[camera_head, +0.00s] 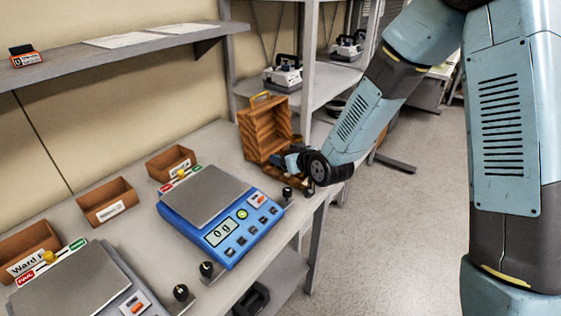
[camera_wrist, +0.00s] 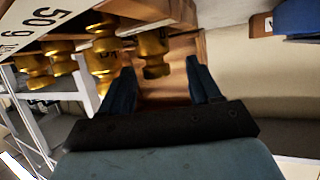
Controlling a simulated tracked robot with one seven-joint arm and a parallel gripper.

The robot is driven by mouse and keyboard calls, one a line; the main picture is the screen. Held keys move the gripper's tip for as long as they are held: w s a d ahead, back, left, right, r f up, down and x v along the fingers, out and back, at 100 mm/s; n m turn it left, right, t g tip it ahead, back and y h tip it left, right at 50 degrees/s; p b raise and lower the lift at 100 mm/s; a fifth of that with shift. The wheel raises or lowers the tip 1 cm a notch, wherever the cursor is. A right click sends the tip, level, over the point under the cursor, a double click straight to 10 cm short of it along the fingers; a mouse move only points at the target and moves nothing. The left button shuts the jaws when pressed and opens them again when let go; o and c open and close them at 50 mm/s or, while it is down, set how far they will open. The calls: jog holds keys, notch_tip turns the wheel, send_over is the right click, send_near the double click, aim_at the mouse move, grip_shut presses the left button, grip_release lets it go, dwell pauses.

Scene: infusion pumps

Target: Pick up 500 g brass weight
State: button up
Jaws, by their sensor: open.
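The brass weights show only in the wrist view, in an open wooden box (camera_head: 262,128). One brass weight (camera_wrist: 152,62) shows just beyond and between my fingertips, apart from them as far as I can tell. Several more brass weights stand to its left, such as one brass weight (camera_wrist: 103,62). Their markings are too small or dark to tell which is 500 g. A white label (camera_wrist: 42,22) partly reads "50" and "g". My gripper (camera_head: 284,160) is open at the box's front; in the wrist view my gripper (camera_wrist: 160,72) holds nothing.
A blue scale (camera_head: 215,215) reading "0 g" stands on the grey bench left of my gripper, its pan empty. A second scale (camera_head: 75,285) is at lower left. Small black-knobbed parts (camera_head: 287,194) stand near the bench edge. Brown bins (camera_head: 107,200) line the wall. A shelf post rises beside the box.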

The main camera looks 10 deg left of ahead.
jog(key=shift+x, duration=1.15)
jog(key=shift+w+d+f, duration=0.15)
jog(key=shift+w+d, duration=0.05)
jog(key=shift+w, duration=0.3)
jog(key=shift+s+a, duration=0.15)
jog(key=shift+s, duration=0.05)
jog(key=c, duration=0.4)
jog(key=shift+s, duration=0.1)
grip_shut()
